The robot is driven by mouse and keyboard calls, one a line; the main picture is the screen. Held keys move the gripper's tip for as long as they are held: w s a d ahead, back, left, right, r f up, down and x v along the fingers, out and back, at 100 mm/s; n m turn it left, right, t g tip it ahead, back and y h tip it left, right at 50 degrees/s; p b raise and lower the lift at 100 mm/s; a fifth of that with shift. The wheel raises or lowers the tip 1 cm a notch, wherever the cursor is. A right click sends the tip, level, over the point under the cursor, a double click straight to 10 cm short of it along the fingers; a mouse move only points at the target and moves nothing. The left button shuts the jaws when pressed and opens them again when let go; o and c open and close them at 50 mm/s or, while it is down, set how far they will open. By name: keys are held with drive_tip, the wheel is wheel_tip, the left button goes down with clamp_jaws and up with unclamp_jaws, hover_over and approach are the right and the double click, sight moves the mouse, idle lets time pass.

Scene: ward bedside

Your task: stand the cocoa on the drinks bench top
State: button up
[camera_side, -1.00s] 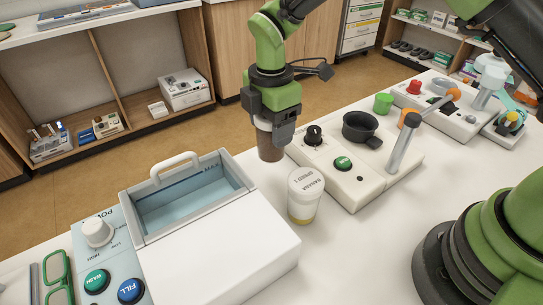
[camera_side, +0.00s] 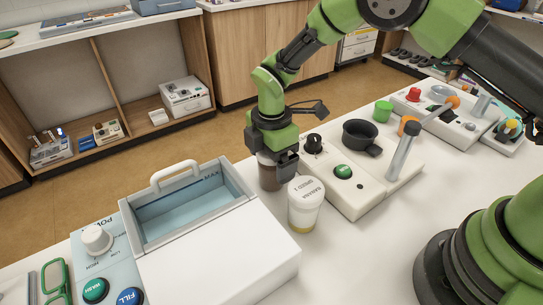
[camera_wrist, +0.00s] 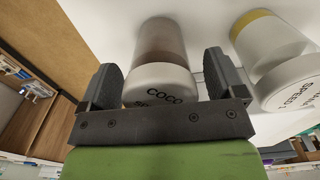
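The cocoa (camera_side: 268,174) is a brown cup under my gripper (camera_side: 273,158) in the side view. In the wrist view its white lid, lettered "COCO" with the rest cut off, and brown body (camera_wrist: 162,40) sit upright between the two dark fingers (camera_wrist: 165,80).
A white washing unit with an open blue basin (camera_side: 187,208) stands left of the cup. A control panel with a green button (camera_side: 343,171) and a black pan (camera_side: 361,134) is to the right. Bare bench lies in front; the floor drops away behind.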

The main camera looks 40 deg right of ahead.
drive_tip(key=shift+r, duration=0.1)
wheel_tip(320, 180, up, 11)
drive_tip(key=shift+r, duration=0.15)
drive_tip(key=s+d+r+m+t+y, duration=0.1)
drive_tip(key=s+d+r+m+t, duration=0.15)
drive_tip(key=s+r+m, duration=0.35)
drive_tip(key=s+d+r+m+t+y, duration=0.1)
drive_tip(key=s+d+r+m, duration=0.35)
drive_tip(key=r, duration=0.45)
drive_tip(key=s+d+m+t, duration=0.2)
drive_tip(key=s+m+t, duration=0.1)
drive_tip(key=s+m, duration=0.8)
drive_tip(key=shift+s+d+m+t, duration=0.35)
drive_tip(key=shift+s+d, duration=0.05)
drive_tip(key=shift+s, duration=0.2)
